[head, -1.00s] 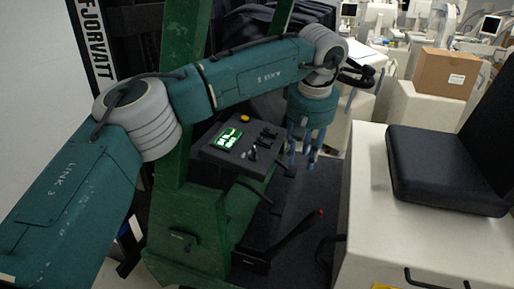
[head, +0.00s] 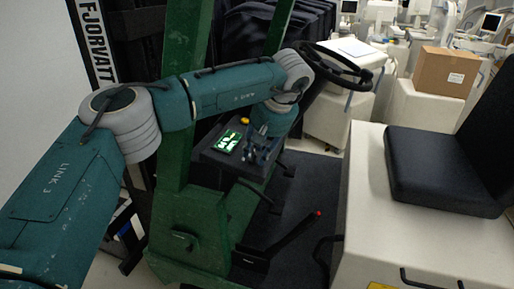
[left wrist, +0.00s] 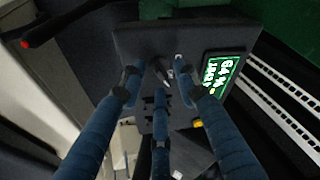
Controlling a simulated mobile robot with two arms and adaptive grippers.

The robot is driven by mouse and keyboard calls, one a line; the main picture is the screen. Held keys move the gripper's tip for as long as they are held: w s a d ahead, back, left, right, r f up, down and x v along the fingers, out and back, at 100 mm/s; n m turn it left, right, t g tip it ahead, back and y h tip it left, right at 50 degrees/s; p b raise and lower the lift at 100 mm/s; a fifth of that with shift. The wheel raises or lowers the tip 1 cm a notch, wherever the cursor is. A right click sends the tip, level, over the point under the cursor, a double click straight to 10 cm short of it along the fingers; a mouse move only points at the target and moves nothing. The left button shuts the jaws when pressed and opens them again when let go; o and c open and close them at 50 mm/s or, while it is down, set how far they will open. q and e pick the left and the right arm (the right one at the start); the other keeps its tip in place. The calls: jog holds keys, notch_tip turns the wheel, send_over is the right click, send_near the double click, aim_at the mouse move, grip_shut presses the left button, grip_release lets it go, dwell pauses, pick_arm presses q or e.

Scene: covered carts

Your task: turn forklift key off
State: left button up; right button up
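The dark control panel (head: 212,152) of the forklift carries a lit green display (head: 228,141), which also shows in the left wrist view (left wrist: 222,76). My left gripper (head: 261,152) is over the right part of the panel, beside the display. In the left wrist view its blue fingers (left wrist: 158,76) are spread apart at the panel. A small grey key-like piece (left wrist: 161,68) lies between the fingertips; I cannot tell whether they touch it. In the head view the gripper hides this part of the panel. My right gripper is not in view.
A yellow button (head: 245,120) sits at the panel's far edge. A black steering wheel (head: 345,66) is beyond my wrist. A green post (head: 182,120) stands behind my left arm. A lever with a red tip (head: 295,232) rises below. A black seat (head: 440,165) is at right.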

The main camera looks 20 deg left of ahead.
pick_arm(q)
jog(key=shift+w+f, duration=0.1)
jog(key=shift+f, duration=0.1)
grip_shut()
